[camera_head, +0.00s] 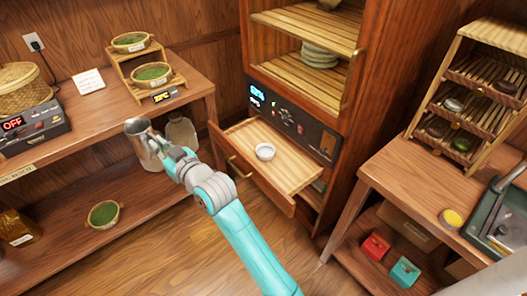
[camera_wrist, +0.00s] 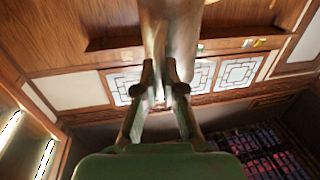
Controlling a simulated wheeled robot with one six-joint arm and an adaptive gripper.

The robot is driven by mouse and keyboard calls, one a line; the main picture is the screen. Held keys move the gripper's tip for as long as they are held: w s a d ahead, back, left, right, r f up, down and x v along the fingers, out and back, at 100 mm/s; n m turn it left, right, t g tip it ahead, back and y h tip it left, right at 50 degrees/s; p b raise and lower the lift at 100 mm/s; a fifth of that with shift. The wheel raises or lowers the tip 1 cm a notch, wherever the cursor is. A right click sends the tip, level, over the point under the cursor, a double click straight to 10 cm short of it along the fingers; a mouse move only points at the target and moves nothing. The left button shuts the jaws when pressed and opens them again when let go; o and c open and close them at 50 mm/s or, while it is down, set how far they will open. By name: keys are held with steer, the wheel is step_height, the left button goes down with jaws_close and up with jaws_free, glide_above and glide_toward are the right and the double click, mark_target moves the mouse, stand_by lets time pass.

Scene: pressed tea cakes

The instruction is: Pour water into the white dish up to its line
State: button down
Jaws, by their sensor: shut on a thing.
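The small white dish (camera_head: 265,152) sits on the slatted base of the pulled-out drawer (camera_head: 294,175) in the wooden cabinet. Its fill line and any water in it are too small to make out. My gripper (camera_head: 166,152) is shut on a metal jug (camera_head: 143,147), left of the drawer and well apart from the dish. The jug's mouth faces up, with a slight lean in the picture; its contents cannot be seen. In the wrist view, my gripper's fingers (camera_wrist: 161,80) close on the jug (camera_wrist: 172,28).
A glass jar (camera_head: 182,131) stands behind the jug by the left bench. A stepped stand (camera_head: 143,62) holds green-filled baskets. The drawer front (camera_head: 262,190) sticks out into the floor space. A right-hand table (camera_head: 400,175) carries a tiered rack (camera_head: 478,95). Open floor lies between.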

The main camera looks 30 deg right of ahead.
steer(key=s+d+f+m+h, duration=0.2)
steer(key=d+f, duration=0.4)
steer(key=d, duration=0.6)
steer(key=s+d+f+m+h, duration=0.3)
steer(key=d+f+h, duration=0.2)
steer(key=d, duration=0.8)
steer(key=s+d+f+m+h, duration=0.2)
steer(key=d+f, duration=0.6)
steer(key=d, duration=0.5)
steer(key=shift+s+d+g+h, duration=0.2)
steer(key=shift+s+g+h, duration=0.1)
steer(key=shift+s+h, duration=0.65)
steer(key=shift+w, duration=0.1)
steer(key=shift+f, duration=0.2)
